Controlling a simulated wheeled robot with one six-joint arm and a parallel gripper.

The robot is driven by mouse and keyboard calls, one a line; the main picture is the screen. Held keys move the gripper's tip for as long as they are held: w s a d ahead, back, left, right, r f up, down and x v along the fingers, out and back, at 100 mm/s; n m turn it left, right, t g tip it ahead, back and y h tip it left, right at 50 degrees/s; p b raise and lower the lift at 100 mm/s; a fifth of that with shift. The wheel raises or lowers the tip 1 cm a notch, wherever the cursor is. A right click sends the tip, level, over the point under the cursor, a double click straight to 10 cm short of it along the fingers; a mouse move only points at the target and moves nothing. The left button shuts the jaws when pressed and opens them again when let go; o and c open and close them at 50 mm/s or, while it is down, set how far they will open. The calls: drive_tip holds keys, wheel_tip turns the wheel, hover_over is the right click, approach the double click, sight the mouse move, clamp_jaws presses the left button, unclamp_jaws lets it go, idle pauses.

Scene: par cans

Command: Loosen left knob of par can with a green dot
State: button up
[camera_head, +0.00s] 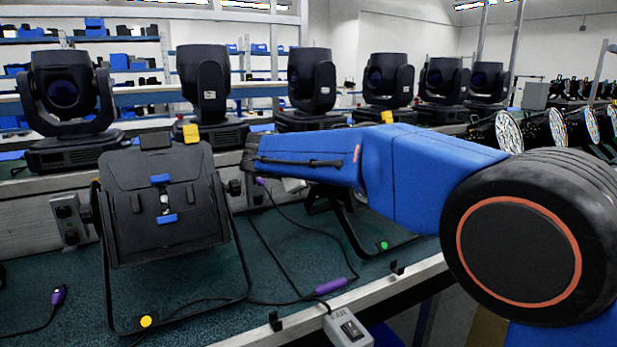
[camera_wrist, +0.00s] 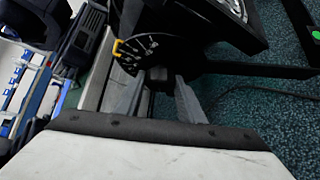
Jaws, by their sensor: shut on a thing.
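The par can with the green dot (camera_head: 384,245) stands on the table behind my blue arm. In the head view only part of its black stand (camera_head: 350,215) shows clearly; its body and left knob are hidden. In the wrist view its dark body (camera_wrist: 225,22) is at the top, with the green dot (camera_wrist: 315,35) at the right edge. My gripper (camera_wrist: 160,88) has its grey fingers on both sides of a small dark knob (camera_wrist: 158,74) and is shut on it. My fingers are not clear in the head view.
Another par can (camera_head: 165,205) with a yellow dot (camera_head: 146,320) stands at left. Several moving-head lights (camera_head: 203,85) line the bench behind. Cables with purple plugs (camera_head: 331,286) lie on the green tabletop.

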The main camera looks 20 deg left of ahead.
drive_tip(key=n+g+h, duration=0.1)
drive_tip(key=g, duration=0.1)
drive_tip(key=n+g+h, duration=0.1)
drive_tip(key=shift+w+a+r+n+h, duration=0.2)
drive_tip(key=shift+a+n+h, duration=0.05)
drive_tip(key=shift+n+h, duration=0.05)
idle(0.5)
drive_tip(key=o, duration=1)
drive_tip(key=shift+o, duration=0.2)
drive_tip(key=v, duration=1.7)
drive_tip(key=shift+a, duration=0.25)
drive_tip(key=shift+r, duration=0.15)
